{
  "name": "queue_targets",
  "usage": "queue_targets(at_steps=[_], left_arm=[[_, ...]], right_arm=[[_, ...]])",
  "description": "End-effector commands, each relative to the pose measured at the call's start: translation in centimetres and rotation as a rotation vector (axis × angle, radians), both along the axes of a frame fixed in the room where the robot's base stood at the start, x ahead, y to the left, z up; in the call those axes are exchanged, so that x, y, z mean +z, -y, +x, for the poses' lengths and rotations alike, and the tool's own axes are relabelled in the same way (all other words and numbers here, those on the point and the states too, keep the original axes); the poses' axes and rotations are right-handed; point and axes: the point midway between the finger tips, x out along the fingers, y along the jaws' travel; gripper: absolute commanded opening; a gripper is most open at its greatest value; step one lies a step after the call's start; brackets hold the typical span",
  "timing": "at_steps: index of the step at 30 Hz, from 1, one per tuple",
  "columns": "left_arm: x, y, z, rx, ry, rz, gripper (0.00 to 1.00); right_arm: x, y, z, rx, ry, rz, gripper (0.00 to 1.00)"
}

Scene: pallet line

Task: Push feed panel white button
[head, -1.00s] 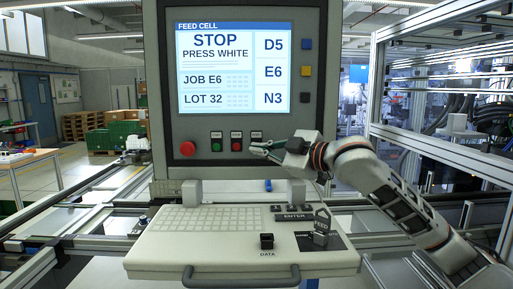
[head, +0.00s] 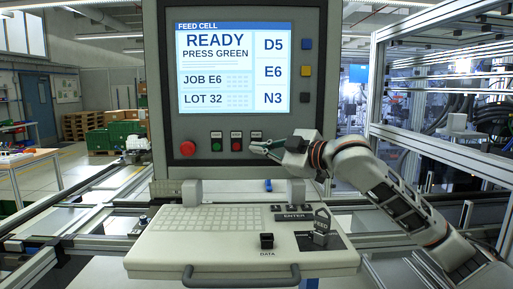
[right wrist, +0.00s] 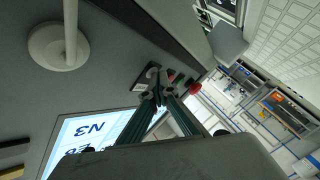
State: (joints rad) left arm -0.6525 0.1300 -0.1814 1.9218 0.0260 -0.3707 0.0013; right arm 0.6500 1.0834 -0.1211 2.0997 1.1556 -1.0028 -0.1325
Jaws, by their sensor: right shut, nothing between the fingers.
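The feed panel (head: 156,60) stands upright, its screen (head: 235,68) reading "READY PRESS GREEN". Below the screen are a large red knob (head: 188,148), a green button (head: 216,147) and a small red button (head: 236,146), each small button under a label. A third label (head: 256,134) is at the right end of this row. My right gripper (head: 256,147) is shut and empty, its fingertips at the spot under that label. They hide the white button there. In the right wrist view the shut fingertips (right wrist: 158,90) meet at the panel face; contact cannot be told. My left gripper is not in view.
Coloured side keys (head: 306,71) line the panel's right edge. A keyboard shelf (head: 165,245) with a DATA knob (head: 267,240) and a FEED switch (head: 321,228) juts out below. A metal frame (head: 376,80) with cables stands at the right.

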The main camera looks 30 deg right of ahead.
Motion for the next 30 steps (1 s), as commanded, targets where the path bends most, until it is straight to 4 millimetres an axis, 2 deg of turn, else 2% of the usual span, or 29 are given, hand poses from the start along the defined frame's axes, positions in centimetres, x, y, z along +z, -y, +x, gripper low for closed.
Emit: queue_targets(at_steps=[10, 21, 30], left_arm=[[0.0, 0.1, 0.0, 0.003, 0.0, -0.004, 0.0], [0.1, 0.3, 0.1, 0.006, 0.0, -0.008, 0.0], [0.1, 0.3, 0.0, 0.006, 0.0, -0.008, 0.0]], right_arm=[[0.0, 0.0, -0.1, -0.003, -0.001, 0.0, 0.0], [-0.1, -0.8, -1.5, -0.002, 0.0, -0.002, 0.0], [0.0, -0.9, -1.6, -0.001, 0.0, 0.0, 0.0]])
